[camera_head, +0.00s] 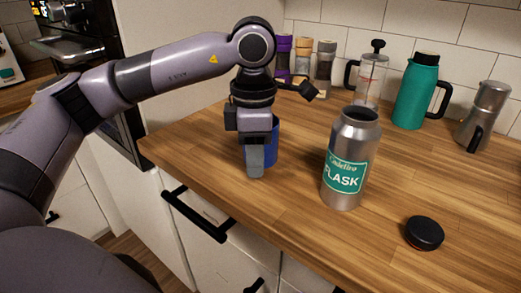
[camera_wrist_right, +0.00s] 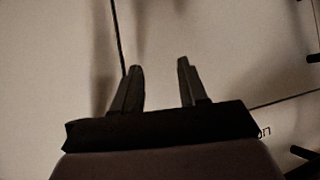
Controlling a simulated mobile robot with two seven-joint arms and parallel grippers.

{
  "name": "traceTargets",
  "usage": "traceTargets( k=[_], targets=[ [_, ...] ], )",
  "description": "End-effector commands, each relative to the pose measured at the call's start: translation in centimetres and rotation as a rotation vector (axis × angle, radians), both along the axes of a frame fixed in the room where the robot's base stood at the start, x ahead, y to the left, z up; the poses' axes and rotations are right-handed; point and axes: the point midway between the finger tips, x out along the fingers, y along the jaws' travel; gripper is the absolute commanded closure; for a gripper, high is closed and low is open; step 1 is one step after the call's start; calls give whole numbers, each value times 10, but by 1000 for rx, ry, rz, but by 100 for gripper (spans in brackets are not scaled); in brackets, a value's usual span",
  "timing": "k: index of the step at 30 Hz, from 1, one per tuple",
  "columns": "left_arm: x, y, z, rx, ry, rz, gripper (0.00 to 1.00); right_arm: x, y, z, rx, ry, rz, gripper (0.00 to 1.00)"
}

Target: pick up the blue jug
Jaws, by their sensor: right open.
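The blue jug (camera_head: 272,148) stands upright on the wooden counter in the head view, toward the counter's left front. My left gripper (camera_head: 255,162) points down in front of it and hides much of it. Only a blue strip of the jug shows to the right of the fingers. One finger shows clearly, so I cannot tell whether the jaws are around the jug or touching it. My right gripper (camera_wrist_right: 159,66) is open and empty in the right wrist view, facing pale panels. The jug does not show there.
A steel flask (camera_head: 346,180) stands right of the jug, with a black lid (camera_head: 424,233) nearby. A green jug (camera_head: 414,92), French press (camera_head: 370,78), moka pot (camera_head: 482,118) and several jars (camera_head: 302,60) line the back. The counter's front edge and drawer handle (camera_head: 196,214) are close.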

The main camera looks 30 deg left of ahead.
Motion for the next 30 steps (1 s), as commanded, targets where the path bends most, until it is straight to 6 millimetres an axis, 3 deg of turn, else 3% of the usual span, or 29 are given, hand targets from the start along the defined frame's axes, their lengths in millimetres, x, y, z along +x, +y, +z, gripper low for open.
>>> traceTargets(
  k=[2,4,5,20,30],
  targets=[
    [0,0,1,0,0,0,74,1,0,2,0,-4,0,57],
    [0,0,1,0,0,0,97,1,0,3,1,-6,0,57],
    [0,0,1,0,0,0,100,1,0,3,2,-7,0,57],
    [0,-1,3,0,-1,0,100,1,-1,1,3,-3,-8,57],
    [1,-2,17,-1,-2,-1,100,1,-1,11,3,-10,-11,57]
  ],
)
